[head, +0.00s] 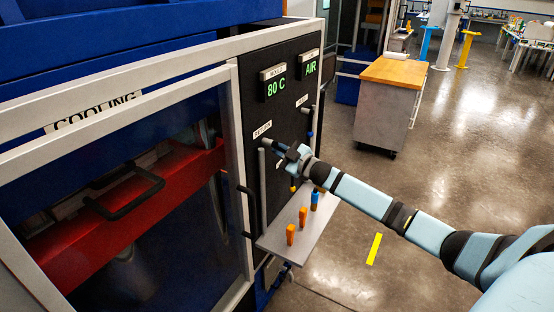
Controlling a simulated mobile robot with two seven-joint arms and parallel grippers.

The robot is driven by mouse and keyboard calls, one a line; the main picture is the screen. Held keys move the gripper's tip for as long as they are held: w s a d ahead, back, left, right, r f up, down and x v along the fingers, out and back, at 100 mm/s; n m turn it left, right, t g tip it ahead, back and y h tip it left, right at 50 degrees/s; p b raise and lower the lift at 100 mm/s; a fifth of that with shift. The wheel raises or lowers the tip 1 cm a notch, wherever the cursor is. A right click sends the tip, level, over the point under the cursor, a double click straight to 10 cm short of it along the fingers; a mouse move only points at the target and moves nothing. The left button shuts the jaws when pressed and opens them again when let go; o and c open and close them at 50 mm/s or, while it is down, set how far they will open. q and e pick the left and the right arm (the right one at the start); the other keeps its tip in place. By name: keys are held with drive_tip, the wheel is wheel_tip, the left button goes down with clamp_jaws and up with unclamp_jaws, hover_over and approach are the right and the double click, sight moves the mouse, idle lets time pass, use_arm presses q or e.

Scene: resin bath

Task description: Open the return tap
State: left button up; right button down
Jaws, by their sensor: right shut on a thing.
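The return tap (267,142) is on the black panel, under a small white label that appears to read RETURN (262,131). Its grey end shows at the left of my right gripper (276,147). My right gripper is shut on the tap, and its fingers and wrist hide most of the handle. A grey vertical pipe (263,190) runs down the panel below the tap. How far the tap is turned cannot be told. My left gripper is not in view.
A grey shelf (276,240) below holds orange pegs (290,234) and a blue-topped peg (314,198). Displays read 80 C (274,86) and AIR (309,67). The cooling cabinet's glass door (150,220) is at left. A wood-topped cart (393,95) stands behind; the floor at right is clear.

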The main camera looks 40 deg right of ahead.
drive_tip(key=n, duration=0.1)
drive_tip(key=n+b, duration=0.1)
drive_tip(key=n, duration=0.1)
drive_tip(key=d+r+n+y+b, duration=0.1)
drive_tip(key=n, duration=0.1)
drive_tip(key=shift+w+r, duration=0.1)
drive_tip(key=shift+w, duration=0.15)
drive_tip(key=n, duration=0.1)
drive_tip(key=n+y+b, duration=0.1)
drive_tip(key=shift+d+r+n, duration=0.2)
drive_tip(key=shift+r+n, duration=0.1)
drive_tip(key=shift+r, duration=0.05)
drive_tip(key=n, duration=0.1)
drive_tip(key=r+n+y+b, duration=0.1)
drive_tip(key=n, duration=0.1)
drive_tip(key=shift+w+r+b, duration=0.1)
drive_tip(key=shift+b, duration=0.2)
drive_tip(key=shift+r+n, duration=0.2)
drive_tip(key=shift+n, duration=0.4)
drive_tip(key=shift+r, duration=0.1)
drive_tip(key=c, duration=1.2)
unclamp_jaws()
drive_tip(key=shift+d, duration=0.1)
